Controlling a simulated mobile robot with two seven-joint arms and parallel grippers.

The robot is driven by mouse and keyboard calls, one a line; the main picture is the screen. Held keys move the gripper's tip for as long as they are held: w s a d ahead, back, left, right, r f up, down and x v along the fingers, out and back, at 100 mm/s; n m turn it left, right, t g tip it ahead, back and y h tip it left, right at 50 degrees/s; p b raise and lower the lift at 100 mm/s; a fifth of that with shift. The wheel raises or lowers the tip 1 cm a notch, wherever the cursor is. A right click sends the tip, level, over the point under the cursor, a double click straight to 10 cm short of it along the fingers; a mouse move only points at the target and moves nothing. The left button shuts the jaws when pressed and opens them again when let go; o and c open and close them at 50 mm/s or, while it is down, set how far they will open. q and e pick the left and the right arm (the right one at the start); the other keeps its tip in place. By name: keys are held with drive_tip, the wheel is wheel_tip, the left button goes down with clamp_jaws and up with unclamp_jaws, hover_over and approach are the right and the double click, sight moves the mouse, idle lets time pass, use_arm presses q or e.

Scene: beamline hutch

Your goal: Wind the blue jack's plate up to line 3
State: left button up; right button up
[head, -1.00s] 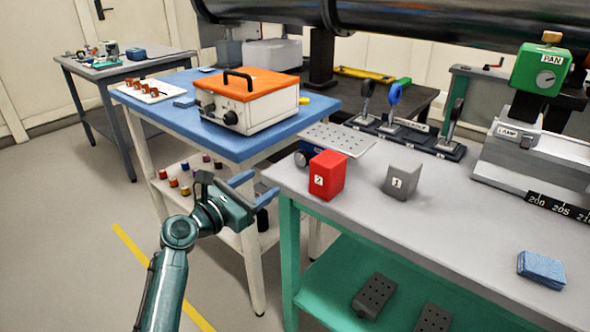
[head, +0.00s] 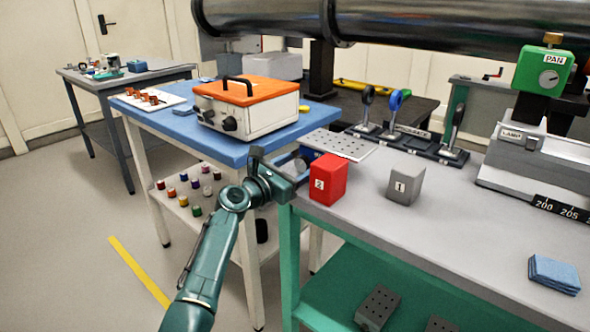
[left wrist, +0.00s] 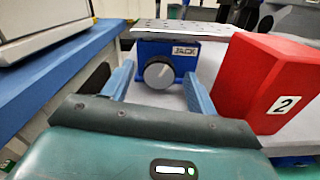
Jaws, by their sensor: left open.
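The blue jack (left wrist: 185,64) stands on the grey bench, with a "JACK" label and a round grey knob (left wrist: 158,72) facing my left gripper. Its perforated metal plate (head: 340,145) is level on top; the plate also shows along the top of the left wrist view (left wrist: 185,28). My left gripper (head: 288,166) is open and level at the bench's left end. In the left wrist view its two blue fingers (left wrist: 160,90) point at the jack, with the knob between and just beyond their tips. I cannot make out any numbered lines on the jack. My right gripper is in neither view.
A red block marked 2 (head: 328,179) stands close right of the left gripper; it also shows in the left wrist view (left wrist: 268,85). A grey block marked 1 (head: 405,184) is farther right. A blue table (head: 225,148) with an orange-topped box (head: 246,105) is at left.

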use_arm(q)
drive_tip(key=c, duration=1)
drive_tip(key=m, duration=0.4)
drive_tip(key=o, duration=1)
drive_tip(key=shift+s, duration=0.1)
